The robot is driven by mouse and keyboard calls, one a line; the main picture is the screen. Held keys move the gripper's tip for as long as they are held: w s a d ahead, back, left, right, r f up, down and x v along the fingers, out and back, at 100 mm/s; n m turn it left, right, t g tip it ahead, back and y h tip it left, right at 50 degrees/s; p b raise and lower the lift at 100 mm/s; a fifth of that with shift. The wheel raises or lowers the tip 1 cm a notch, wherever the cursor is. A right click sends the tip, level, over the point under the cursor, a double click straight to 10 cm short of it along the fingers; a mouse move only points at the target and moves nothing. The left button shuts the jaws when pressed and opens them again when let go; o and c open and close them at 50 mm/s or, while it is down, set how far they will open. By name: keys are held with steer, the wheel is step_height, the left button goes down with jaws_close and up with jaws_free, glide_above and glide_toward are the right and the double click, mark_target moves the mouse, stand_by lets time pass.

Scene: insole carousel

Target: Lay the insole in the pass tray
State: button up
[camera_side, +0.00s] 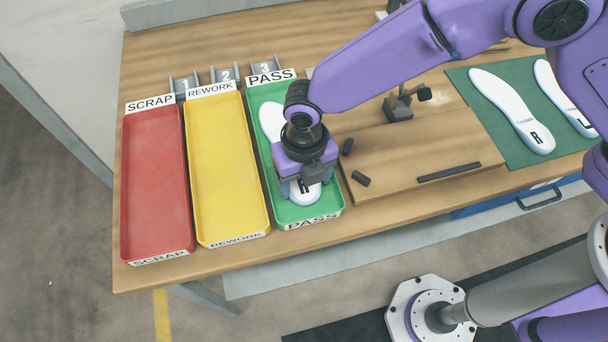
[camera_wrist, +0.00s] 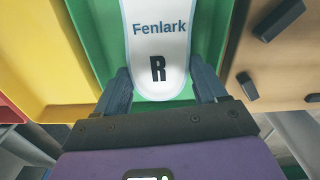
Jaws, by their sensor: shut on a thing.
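A white insole (camera_side: 305,193) marked R lies lengthwise within the green pass tray (camera_side: 327,214) in the side view. In the wrist view the insole (camera_wrist: 160,50) reads "Fenlark" and "R", with green tray floor around its rounded end. My gripper (camera_wrist: 160,88) has a finger at each side of that end and is shut on the insole. In the side view my gripper (camera_side: 304,184) is low over the front half of the tray and hides the insole's middle. I cannot tell whether the insole touches the tray floor.
A yellow rework tray (camera_side: 226,165) and a red scrap tray (camera_side: 155,190) stand left of the pass tray. Right of it is a raised wooden board (camera_side: 420,150) with small black blocks and a dark stand (camera_side: 398,108). Two more insoles (camera_side: 512,110) lie on a green mat (camera_side: 485,125).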

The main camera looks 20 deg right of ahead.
steer(key=shift+f, duration=0.2)
steer(key=o, duration=0.8)
steer(key=shift+c, duration=0.2)
step_height(320, 180, up, 12)
steer(key=shift+r, duration=0.15)
